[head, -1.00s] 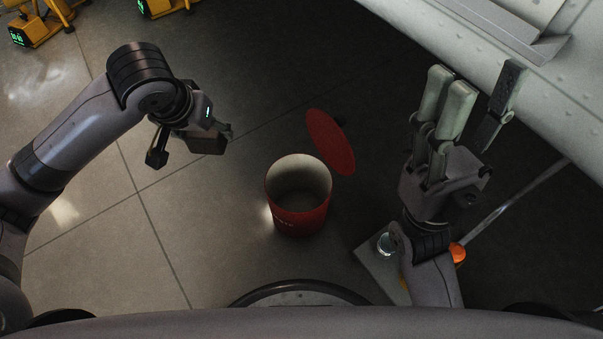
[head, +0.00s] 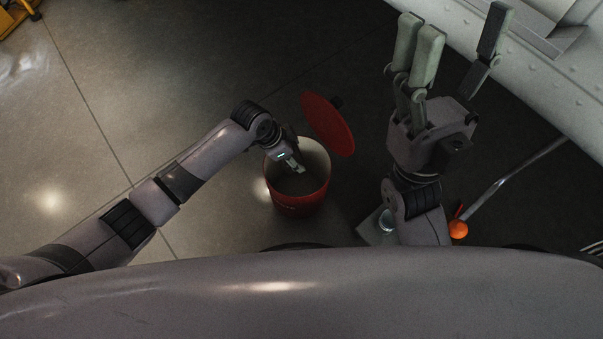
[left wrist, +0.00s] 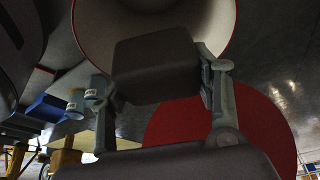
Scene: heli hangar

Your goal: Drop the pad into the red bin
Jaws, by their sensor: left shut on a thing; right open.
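The red bin (head: 300,203) stands on the floor with its mouth open, its pale inside showing. Its red lid (head: 328,125) is tilted up behind it; the lid also shows in the left wrist view (left wrist: 262,130). My left gripper (head: 292,163) is over the bin's mouth. In the left wrist view, my left gripper (left wrist: 160,85) is shut on the dark, block-like pad (left wrist: 155,65), with the bin's rim (left wrist: 88,50) beyond it. The pad is not clear in the head view. My right gripper (head: 455,55) is open and empty, right of the bin.
A white riveted panel (head: 550,75) runs along the upper right. An orange ball-like thing (head: 458,229) and a grey rod (head: 510,177) are at the lower right. A glass jar (head: 386,220) is near my right arm. Floor left of the bin is clear.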

